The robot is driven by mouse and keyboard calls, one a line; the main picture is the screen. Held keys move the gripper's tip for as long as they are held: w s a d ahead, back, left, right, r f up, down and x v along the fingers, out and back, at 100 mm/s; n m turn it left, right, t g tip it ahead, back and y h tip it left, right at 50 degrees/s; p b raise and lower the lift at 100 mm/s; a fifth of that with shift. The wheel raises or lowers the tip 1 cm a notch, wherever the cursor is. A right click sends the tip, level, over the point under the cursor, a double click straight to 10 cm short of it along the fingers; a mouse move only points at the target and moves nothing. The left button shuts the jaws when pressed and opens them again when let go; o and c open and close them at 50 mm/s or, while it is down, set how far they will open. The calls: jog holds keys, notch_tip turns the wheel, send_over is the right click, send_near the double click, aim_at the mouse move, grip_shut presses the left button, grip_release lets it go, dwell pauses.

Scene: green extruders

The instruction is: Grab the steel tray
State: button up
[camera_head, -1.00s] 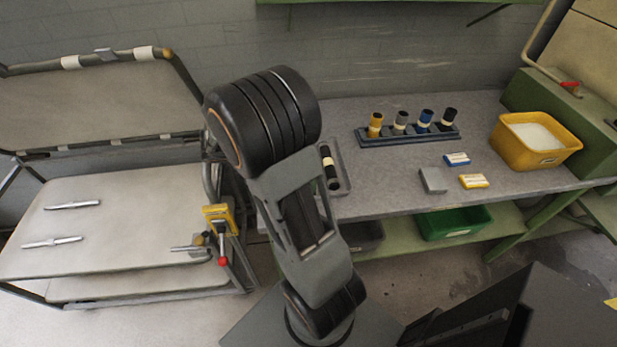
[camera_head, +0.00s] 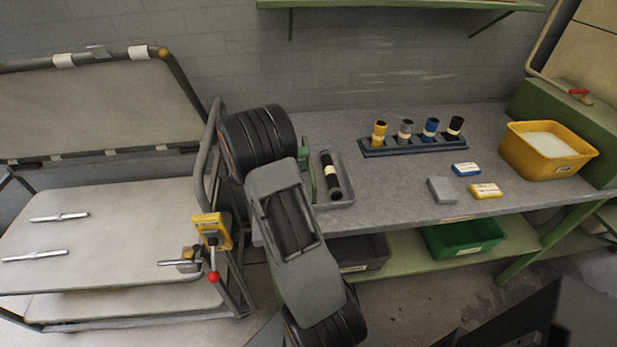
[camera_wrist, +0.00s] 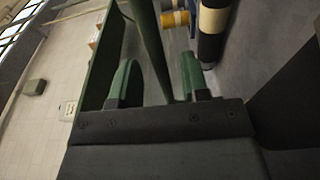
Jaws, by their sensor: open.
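The steel tray (camera_head: 346,180) is a shallow grey tray at the left end of the grey bench top. A black roll (camera_head: 329,170) with a cream band lies in it; the roll also shows at the top of the wrist view (camera_wrist: 212,22). My gripper (camera_head: 308,179) is at the tray's left side, with a green finger showing and the rest hidden behind my arm. In the wrist view its two green fingers (camera_wrist: 158,82) stand apart, and a long grey-green bar runs between them. The bar looks like the tray's side wall, but I cannot tell contact.
A rack (camera_head: 412,146) with several coloured rolls stands behind the tray. A grey block (camera_head: 441,190), small boxes and a yellow bin (camera_head: 547,150) are further right. A trolley (camera_head: 110,230) with a yellow clamp (camera_head: 212,229) stands left of my arm.

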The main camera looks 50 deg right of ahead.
jog(key=shift+x, duration=1.95)
grip_shut()
